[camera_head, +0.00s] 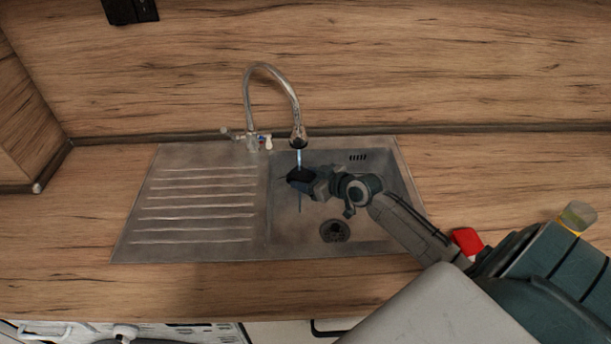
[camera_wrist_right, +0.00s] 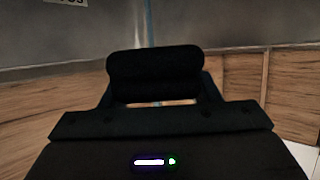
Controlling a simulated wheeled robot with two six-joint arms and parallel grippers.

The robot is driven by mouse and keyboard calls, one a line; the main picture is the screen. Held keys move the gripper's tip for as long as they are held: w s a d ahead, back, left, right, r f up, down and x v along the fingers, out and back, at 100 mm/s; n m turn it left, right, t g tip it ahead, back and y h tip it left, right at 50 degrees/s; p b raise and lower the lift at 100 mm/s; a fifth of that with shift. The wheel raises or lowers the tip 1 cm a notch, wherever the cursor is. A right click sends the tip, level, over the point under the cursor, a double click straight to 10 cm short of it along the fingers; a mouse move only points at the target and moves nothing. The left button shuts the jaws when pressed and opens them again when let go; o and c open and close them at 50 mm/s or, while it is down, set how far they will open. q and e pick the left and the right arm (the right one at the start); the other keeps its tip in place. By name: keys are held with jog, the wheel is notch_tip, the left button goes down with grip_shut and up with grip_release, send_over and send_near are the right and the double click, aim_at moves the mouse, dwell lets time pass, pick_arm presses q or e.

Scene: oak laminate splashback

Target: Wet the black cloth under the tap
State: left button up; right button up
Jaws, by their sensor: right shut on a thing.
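The black cloth (camera_wrist_right: 155,72) is a dark roll held across the fingertips of my right gripper (camera_wrist_right: 158,92) in the right wrist view. In the head view the cloth (camera_head: 298,174) is a small dark shape below the spout of the tap (camera_head: 297,138). My right gripper (camera_head: 312,182) is shut on it, over the sink basin (camera_head: 390,215). A thin bluish stream of water (camera_head: 299,158) runs from the spout down to the cloth. The stream also shows behind the cloth in the right wrist view (camera_wrist_right: 149,25). My left gripper is not in view.
The ribbed drainboard (camera_head: 195,205) left of the basin is clear. The drain (camera_head: 334,231) lies in the basin floor. Wood splashback stands behind.

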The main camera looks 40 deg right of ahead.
jog(key=shift+s+a+r+p, duration=0.1)
jog(key=shift+s+a+p, duration=0.25)
jog(key=shift+s, duration=0.3)
jog(key=shift+s+a+p, duration=0.2)
jog(key=shift+s+p, duration=0.1)
jog(key=shift+s, duration=0.35)
jog(key=shift+s+a+r+p, duration=0.1)
jog(key=shift+s+a+p, duration=0.25)
jog(key=shift+s, duration=0.3)
jog(key=shift+s+a+f+p, duration=0.1)
jog(key=shift+s+a+p, duration=0.15)
jog(key=shift+s, duration=0.35)
jog(key=shift+s+a+p, duration=0.15)
jog(key=shift+s+a, duration=0.05)
jog(key=shift+s, duration=0.35)
